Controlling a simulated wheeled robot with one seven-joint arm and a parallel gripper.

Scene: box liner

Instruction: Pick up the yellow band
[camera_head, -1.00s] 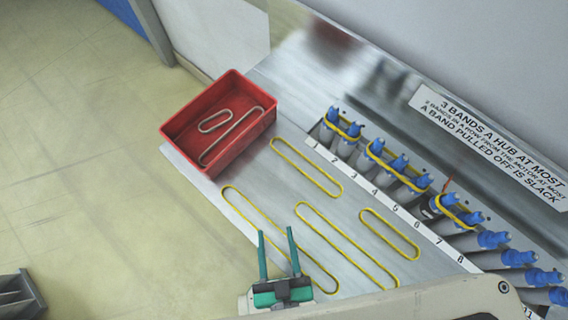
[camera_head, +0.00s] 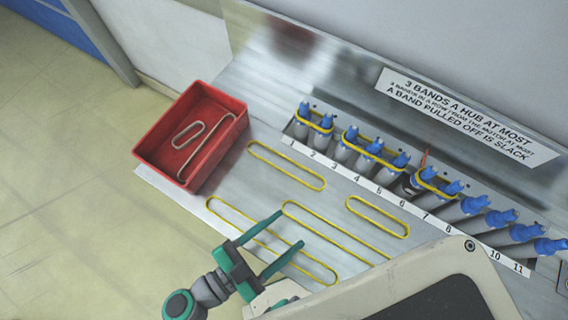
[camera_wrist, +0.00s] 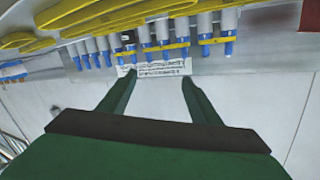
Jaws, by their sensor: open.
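Several slack yellow bands lie on the metal tabletop in the head view. One is near the red bin (camera_head: 290,161), a long one is at the front left (camera_head: 230,206), another long one is in the middle (camera_head: 340,231), and a shorter one is at the right (camera_head: 381,211). More yellow bands are stretched around blue-topped hubs, one of them around hubs 1 and 2 (camera_head: 314,125). My gripper (camera_head: 291,228) is open and empty. It appears over the long front bands and partly covers them. The wrist view shows its open fingers (camera_wrist: 158,77) and blurred yellow bands (camera_wrist: 90,18) at the upper left.
A red bin (camera_head: 165,170) holding pale bands stands at the tabletop's left end. A numbered row of blue-topped hubs (camera_head: 472,204) runs along the back, below a printed sign (camera_head: 465,115). Bare metal (camera_head: 235,180) shows between the bin and the bands.

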